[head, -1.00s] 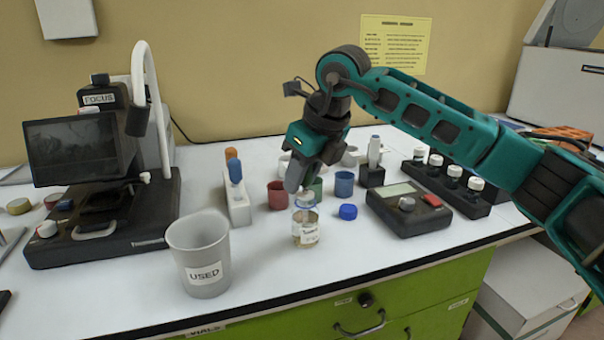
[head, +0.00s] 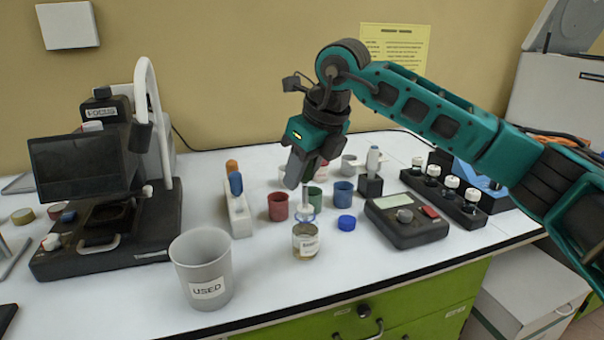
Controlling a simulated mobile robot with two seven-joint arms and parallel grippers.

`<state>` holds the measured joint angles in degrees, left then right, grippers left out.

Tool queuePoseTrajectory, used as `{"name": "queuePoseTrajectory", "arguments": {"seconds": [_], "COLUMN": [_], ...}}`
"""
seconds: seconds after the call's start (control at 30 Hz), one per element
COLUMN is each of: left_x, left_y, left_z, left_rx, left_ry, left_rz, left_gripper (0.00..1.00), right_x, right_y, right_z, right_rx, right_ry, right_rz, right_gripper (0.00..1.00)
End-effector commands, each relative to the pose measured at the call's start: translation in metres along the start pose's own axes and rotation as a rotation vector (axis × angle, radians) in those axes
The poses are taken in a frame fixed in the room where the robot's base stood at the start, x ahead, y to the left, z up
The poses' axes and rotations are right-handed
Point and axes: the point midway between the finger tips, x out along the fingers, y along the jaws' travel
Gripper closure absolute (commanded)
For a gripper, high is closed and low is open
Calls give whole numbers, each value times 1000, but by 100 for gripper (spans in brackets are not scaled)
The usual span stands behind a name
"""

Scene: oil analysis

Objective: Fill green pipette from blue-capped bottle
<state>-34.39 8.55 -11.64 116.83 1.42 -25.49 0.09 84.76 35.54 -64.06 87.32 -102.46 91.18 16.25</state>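The bottle (head: 306,242) stands uncapped near the table front, with a white label and amber contents. Its blue cap (head: 346,223) lies on the table to its right. My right gripper (head: 302,180) is just above the bottle, pointing down. It appears shut on a pipette (head: 306,200), whose pale shaft shows below the fingers and reaches down to the bottle's neck. The fingers hide the pipette's top, so its green colour does not show. An orange-topped and a blue-topped pipette stand in the white rack (head: 240,218) to the left. My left gripper is out of view.
The grey USED cup (head: 203,262) stands front left of the bottle. Red (head: 278,206), green (head: 315,197) and blue (head: 342,192) cups stand behind it. A black scale (head: 409,226) and a row of white-capped vials are right. The microscope with screen (head: 85,168) is left.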

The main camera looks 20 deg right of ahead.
Motion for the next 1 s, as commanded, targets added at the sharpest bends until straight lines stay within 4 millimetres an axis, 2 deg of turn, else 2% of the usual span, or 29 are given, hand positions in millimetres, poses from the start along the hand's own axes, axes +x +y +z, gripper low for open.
{"name": "queuePoseTrajectory", "arguments": {"seconds": [1.0], "left_x": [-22], "left_y": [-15], "left_z": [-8], "left_rx": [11], "left_ry": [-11], "left_rz": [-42], "left_gripper": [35], "right_x": [-58], "right_y": [0], "right_z": [24], "right_rx": [0], "right_ry": [-3], "right_rz": [0], "right_gripper": [73]}}
